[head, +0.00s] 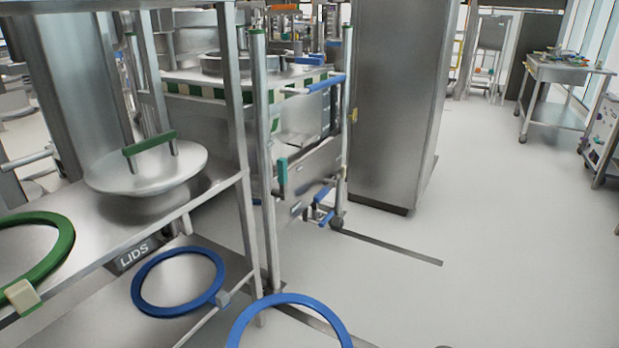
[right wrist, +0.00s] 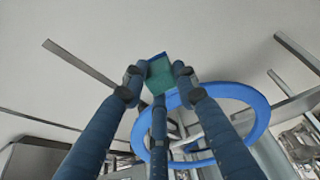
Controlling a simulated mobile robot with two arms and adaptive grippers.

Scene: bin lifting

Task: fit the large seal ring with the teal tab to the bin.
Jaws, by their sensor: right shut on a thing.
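The large blue seal ring (head: 288,299) rises into the bottom edge of the head view; only its upper arc shows there, in front of the rack. In the right wrist view the ring (right wrist: 262,112) hangs beyond the fingers, and its teal tab (right wrist: 160,68) is between the fingertips. My right gripper (right wrist: 159,72) is shut on that tab and holds the ring clear of the white floor. The right gripper is outside the head view. My left gripper is in neither view. I cannot pick out the bin with certainty.
A steel rack (head: 247,190) stands at left. Its upper shelf bears a green ring (head: 62,262) with a cream tab and a lid (head: 145,172) with a green handle. Another blue ring (head: 150,303) with a grey tab lies lower.

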